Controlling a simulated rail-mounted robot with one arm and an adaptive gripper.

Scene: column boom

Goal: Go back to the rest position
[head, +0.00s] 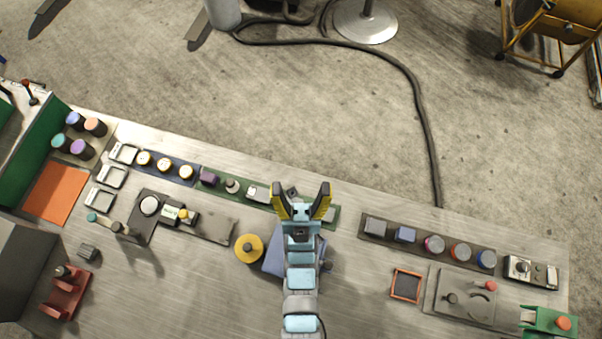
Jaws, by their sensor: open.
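My gripper (301,202) is at the centre of the head view, at the end of my light-blue arm. Its two yellow-and-black fingers are spread apart, with nothing seen between them. It appears over the far part of the metal workbench (350,293), in front of a green strip (330,217) that carries small parts. My arm and gripper hide part of that strip and part of a blue flat block (273,262). The height of the gripper above the bench cannot be told.
A yellow disc (249,248) lies left of my arm. A dark rack (375,227) with several coloured pieces stands to the right, near an orange-rimmed square (406,285). Capped cylinders (78,146) and an orange panel (56,192) are at left. Floor beyond the bench holds a cable (425,125).

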